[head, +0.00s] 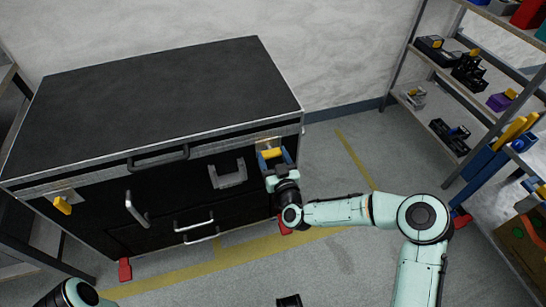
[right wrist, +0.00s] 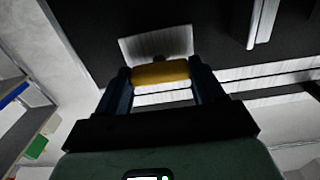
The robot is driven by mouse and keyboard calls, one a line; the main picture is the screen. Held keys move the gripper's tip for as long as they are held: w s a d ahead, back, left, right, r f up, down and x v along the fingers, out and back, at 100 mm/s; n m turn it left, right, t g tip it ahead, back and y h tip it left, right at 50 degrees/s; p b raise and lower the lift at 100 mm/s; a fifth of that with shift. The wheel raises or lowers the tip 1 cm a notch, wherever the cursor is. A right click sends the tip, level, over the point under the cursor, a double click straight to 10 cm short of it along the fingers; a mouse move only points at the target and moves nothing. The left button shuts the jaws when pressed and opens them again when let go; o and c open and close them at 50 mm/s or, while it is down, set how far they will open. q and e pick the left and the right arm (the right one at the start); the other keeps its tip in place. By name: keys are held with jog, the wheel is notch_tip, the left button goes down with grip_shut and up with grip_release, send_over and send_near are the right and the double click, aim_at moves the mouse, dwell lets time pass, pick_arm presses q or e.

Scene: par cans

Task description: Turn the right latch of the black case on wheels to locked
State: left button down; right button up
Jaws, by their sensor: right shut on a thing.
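The black case (head: 150,92) stands against the wall, its lid shut down on the body. Its right latch (head: 271,153) is a yellow handle on a metal plate near the right front corner. The handle lies roughly level along the front in the head view. My right gripper (head: 275,158) is shut on this handle. In the right wrist view the yellow handle (right wrist: 160,73) spans the gap between the two blue fingers, in front of the pale plate (right wrist: 155,46). Only part of my left arm shows at the lower left; its gripper is out of view.
The left latch (head: 62,205) has a similar yellow handle. Several metal handles (head: 194,222) stick out from the case front. Red wheel parts (head: 125,270) show at the floor. A shelf unit (head: 465,95) with tools stands at the right. Floor (head: 345,170) between case and shelves is clear.

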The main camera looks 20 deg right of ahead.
pick_arm(q)
jog(key=shift+w, duration=0.1)
pick_arm(e)
jog(key=shift+r, duration=0.1)
jog(key=m+p, duration=0.1)
jog(key=m, duration=0.2)
jog(key=m+p, duration=0.1)
jog(key=m, duration=0.9)
jog(key=shift+d+p, duration=0.1)
jog(key=shift+p, duration=0.2)
pick_arm(q)
jog(key=w+r+t, duration=0.2)
jog(key=w+r, duration=0.2)
jog(key=w, duration=0.1)
jog(key=shift+w+d, duration=0.3)
jog(key=shift+d, duration=0.1)
pick_arm(e)
jog(key=m, duration=0.4)
jog(key=shift+w+m, duration=0.1)
jog(key=shift+m, duration=0.2)
jog(key=o, duration=1)
jog(key=shift+o, duration=0.2)
